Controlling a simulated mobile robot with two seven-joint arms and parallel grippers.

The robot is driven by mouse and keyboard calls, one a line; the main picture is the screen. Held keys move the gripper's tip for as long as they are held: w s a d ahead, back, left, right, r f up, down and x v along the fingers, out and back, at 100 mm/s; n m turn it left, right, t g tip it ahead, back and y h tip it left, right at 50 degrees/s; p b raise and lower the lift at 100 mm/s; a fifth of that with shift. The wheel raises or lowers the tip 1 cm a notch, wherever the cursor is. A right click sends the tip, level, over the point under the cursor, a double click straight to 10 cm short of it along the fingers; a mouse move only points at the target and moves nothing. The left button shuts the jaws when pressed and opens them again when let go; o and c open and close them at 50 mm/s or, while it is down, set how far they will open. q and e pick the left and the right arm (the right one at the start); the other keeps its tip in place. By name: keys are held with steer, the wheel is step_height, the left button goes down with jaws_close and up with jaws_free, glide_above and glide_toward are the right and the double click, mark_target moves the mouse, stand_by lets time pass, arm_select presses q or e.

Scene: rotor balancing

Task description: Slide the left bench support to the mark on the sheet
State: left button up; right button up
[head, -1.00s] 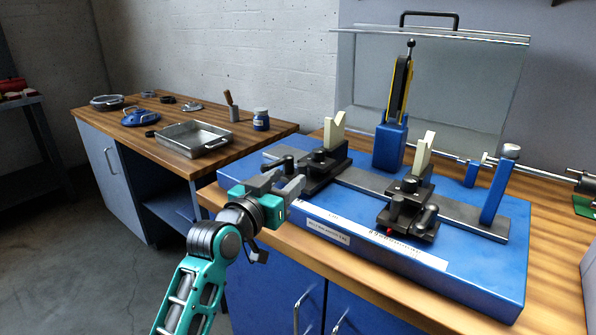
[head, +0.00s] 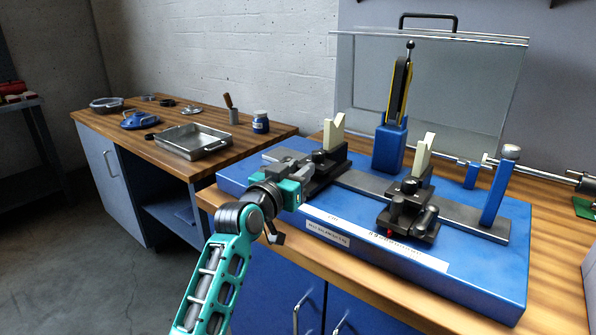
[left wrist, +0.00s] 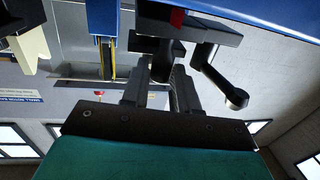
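The left bench support (head: 329,170) is a black carriage with a cream V-block (head: 334,131) on the rail of the blue bench. In the left wrist view its dark underside parts (left wrist: 160,45) and a red piece (left wrist: 177,18) show beyond my fingers. My left gripper (head: 284,162) is at the support's front left side, fingers apart around or just before its dark clamp part; contact cannot be told. The left wrist view also shows the gripper (left wrist: 160,90) with a gap between its fingers. A white printed sheet (head: 375,240) lies along the bench's front; its mark is too small to read.
The right support (head: 408,212) stands farther right on the rail (head: 365,182). A blue post with a yellow-edged black piece (head: 390,145) stands behind, before a clear shield (head: 440,90). A metal tray (head: 195,141) is on the other table.

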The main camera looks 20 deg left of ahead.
arm_select(q)
steer(key=c, duration=0.4)
jaws_close()
steer(key=shift+w+a, duration=0.3)
steer(key=shift+a, duration=0.55)
steer(key=shift+w+a, duration=0.3)
steer(key=shift+a, duration=0.5)
steer(key=o, duration=0.8)
jaws_free()
steer(key=shift+d, duration=0.1)
